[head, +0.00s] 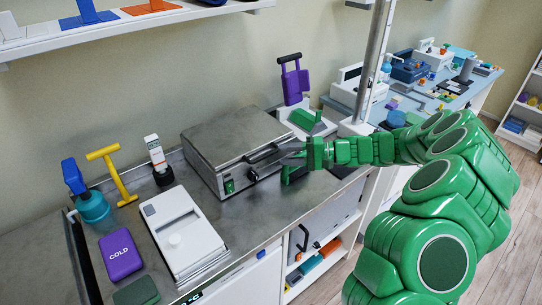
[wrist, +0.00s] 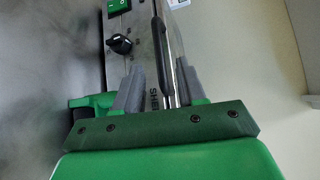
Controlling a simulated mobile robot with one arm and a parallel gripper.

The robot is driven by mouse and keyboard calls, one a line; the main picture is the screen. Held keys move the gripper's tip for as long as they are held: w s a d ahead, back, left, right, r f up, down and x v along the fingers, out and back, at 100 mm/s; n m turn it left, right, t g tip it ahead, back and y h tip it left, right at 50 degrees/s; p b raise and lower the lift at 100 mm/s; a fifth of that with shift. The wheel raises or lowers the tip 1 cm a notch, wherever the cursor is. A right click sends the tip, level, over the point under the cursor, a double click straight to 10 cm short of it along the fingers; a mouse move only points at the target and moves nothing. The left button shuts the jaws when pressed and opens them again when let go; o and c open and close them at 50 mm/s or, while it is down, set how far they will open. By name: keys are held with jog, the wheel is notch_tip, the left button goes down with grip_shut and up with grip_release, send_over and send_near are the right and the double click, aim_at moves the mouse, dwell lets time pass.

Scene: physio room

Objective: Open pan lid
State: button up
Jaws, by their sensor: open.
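The pan is a steel box-shaped unit on the counter in the head view, with a flat grey lid (head: 236,128) that looks closed. A dark bar handle (head: 266,157) runs along its front. My gripper (head: 294,154) is at the right end of the handle. In the wrist view my gripper (wrist: 160,88) is open, and the black handle (wrist: 161,50) runs between its two grey fingers. I cannot tell whether either finger touches it. The front panel carries a green switch (wrist: 117,6), a black knob (wrist: 121,44) and partly hidden lettering.
A white lidded box (head: 182,232), a purple COLD pack (head: 121,255) and a yellow T-shaped tool (head: 112,174) stand left of the pan. A shelf (head: 130,25) hangs above.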

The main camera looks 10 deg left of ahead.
jog(key=shift+a+f, duration=0.25)
jog(key=shift+a, duration=1.15)
jog(key=shift+a+f, duration=0.2)
jog(key=shift+a, duration=1.15)
grip_shut()
